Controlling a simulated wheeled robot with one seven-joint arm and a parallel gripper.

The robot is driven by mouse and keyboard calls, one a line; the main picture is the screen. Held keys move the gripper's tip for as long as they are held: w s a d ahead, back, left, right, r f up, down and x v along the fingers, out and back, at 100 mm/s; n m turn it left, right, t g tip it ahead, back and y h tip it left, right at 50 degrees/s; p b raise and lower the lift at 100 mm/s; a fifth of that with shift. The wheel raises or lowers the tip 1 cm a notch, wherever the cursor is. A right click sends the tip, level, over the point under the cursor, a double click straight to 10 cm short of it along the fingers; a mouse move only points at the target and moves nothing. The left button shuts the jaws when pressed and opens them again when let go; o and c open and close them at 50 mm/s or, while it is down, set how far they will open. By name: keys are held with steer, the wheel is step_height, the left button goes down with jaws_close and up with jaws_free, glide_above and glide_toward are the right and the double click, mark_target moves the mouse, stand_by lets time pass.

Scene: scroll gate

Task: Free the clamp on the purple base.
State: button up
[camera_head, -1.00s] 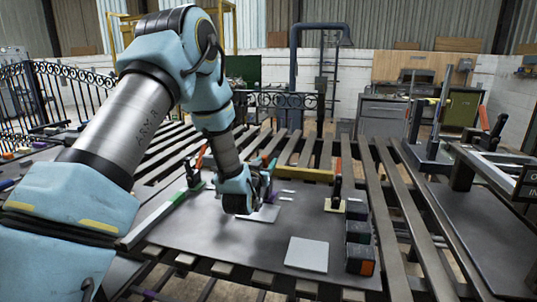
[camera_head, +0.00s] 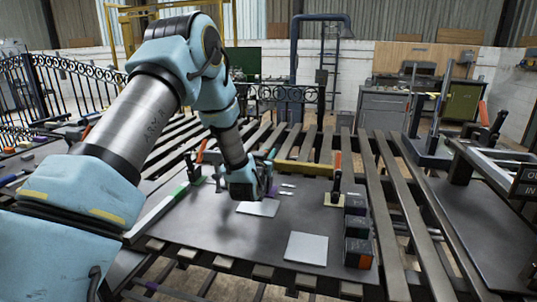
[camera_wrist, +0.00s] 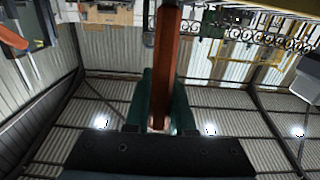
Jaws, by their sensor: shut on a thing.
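My gripper (camera_head: 262,180) is low over the dark work plate, at the near-middle of the table. In the wrist view my gripper's dark green fingers (camera_wrist: 162,85) are shut on an orange-red clamp handle (camera_wrist: 167,45), which runs up between them. The clamp's purple base (camera_head: 271,193) shows only as a small patch beside my gripper in the head view. My gripper hides most of this clamp, so I cannot see its pressing end or what it bears on.
A clamp with a green base (camera_head: 195,179) stands to the left, and one with a pale yellow base (camera_head: 334,199) to the right. Two light grey plates (camera_head: 306,248) lie in front. Dark blocks (camera_head: 357,230) line the right edge. A yellow bar (camera_head: 305,168) lies behind.

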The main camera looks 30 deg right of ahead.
jaws_close()
steer(key=shift+w, duration=0.1)
stand_by(0.9)
